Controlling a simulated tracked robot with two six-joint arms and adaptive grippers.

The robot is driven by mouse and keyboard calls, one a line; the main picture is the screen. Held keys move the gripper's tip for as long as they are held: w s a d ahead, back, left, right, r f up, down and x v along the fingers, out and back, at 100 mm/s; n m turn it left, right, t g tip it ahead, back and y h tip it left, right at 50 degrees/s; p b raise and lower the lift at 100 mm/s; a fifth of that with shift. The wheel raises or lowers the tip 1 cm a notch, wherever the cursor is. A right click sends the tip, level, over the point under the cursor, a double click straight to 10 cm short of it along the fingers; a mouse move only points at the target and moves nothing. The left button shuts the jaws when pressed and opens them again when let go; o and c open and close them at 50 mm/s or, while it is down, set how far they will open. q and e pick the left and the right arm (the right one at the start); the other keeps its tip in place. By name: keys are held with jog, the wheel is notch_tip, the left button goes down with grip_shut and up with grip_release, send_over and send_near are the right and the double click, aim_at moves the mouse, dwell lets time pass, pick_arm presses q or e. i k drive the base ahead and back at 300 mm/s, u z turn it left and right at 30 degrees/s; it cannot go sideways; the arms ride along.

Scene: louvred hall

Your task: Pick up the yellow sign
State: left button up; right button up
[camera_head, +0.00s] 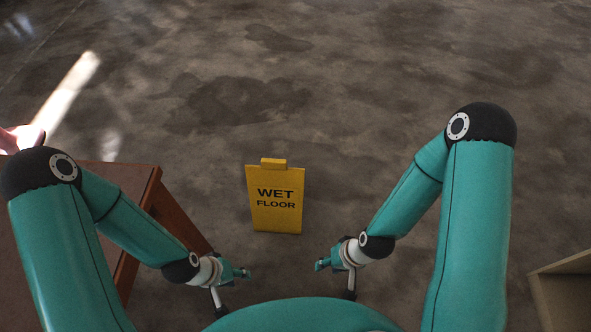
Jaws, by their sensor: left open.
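The yellow sign (276,215) stands upright on the floor in the middle of the view, with "WET FLOOR" in black letters and a small yellow tab on its top edge. My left gripper (244,272) is open, below and a little left of the sign in the picture, apart from it. My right gripper (321,265) is below and to the right of the sign, also apart from it. Its fingers are too small and foreshortened to tell whether they are open or shut. Nothing covers the front of the sign.
A reddish-brown wooden table (128,178) stands at the left, close to my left arm. A beige open box or shelf (560,268) is at the lower right edge. The concrete floor (330,90) around and behind the sign is clear, with dark stains.

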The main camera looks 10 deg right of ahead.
aim_at(276, 190)
jog(key=z, duration=0.3)
jog(key=i, duration=0.85)
jog(key=z, duration=0.45)
jog(key=k, duration=0.8)
jog(key=z, duration=0.2)
jog(key=i, duration=0.8)
jog(key=u, duration=0.1)
